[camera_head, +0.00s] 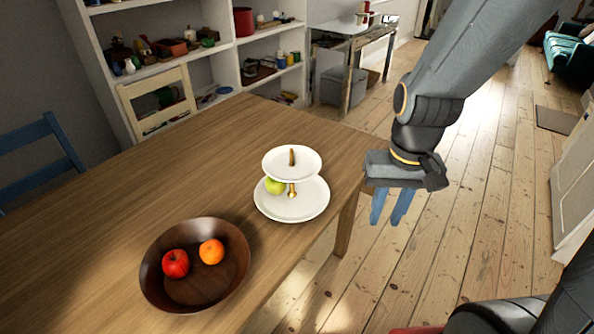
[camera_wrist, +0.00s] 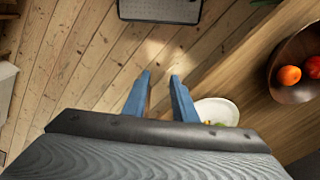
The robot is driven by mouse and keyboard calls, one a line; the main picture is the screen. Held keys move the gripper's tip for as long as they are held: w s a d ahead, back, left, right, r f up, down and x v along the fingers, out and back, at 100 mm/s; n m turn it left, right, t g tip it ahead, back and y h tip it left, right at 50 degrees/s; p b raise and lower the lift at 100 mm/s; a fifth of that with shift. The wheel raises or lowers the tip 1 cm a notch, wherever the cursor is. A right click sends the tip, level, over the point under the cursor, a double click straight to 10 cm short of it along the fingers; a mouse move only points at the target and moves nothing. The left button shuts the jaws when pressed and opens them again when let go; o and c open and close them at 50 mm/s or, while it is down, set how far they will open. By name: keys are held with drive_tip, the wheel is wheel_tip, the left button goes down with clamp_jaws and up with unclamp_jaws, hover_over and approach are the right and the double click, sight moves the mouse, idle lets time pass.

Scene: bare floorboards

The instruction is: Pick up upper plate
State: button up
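A white two-tier stand is on the wooden table near its right edge. Its upper plate (camera_head: 291,163) is the smaller one, with a brown and gold handle (camera_head: 292,157) rising from its middle. The larger lower plate (camera_head: 292,207) carries a green apple (camera_head: 275,186) at its left. My gripper (camera_head: 390,206) is to the right of the stand, beyond the table edge and over the floor, with blue fingers pointing down. In the wrist view its fingers (camera_wrist: 160,84) are apart with nothing between them. A white plate (camera_wrist: 218,110) shows there, partly hidden by my right finger.
A dark wooden bowl (camera_head: 155,277) with a red apple (camera_head: 176,263) and an orange (camera_head: 211,251) stands on the table in front of the stand. A blue chair (camera_head: 45,150) and white shelves (camera_head: 222,60) are behind the table. The table's left part is clear.

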drive_tip(key=w+a+f+m+g+y+p, duration=0.1)
drive_tip(key=w+a+m+y, duration=0.25)
drive_tip(key=m, duration=0.85)
drive_tip(key=w+a+f+m+g+y, duration=0.15)
drive_tip(key=m+y, duration=0.35)
drive_tip(key=m, duration=0.7)
drive_tip(key=w+d+r+m+t+y+p, duration=0.1)
drive_tip(key=w+m+t+y, duration=0.15)
drive_tip(key=w+m, duration=0.4)
drive_tip(key=w+r+m+t+y, duration=0.1)
drive_tip(key=w+r+m+t, duration=0.15)
drive_tip(key=w+m, duration=0.35)
drive_tip(key=w+a+f+m+p, duration=0.2)
drive_tip(key=w+a+f, duration=0.1)
drive_tip(key=a+f, duration=0.1)
drive_tip(key=shift+a+f+t, duration=0.3)
drive_tip(key=shift+a+t, duration=0.15)
drive_tip(key=shift+a, duration=0.45)
clamp_jaws()
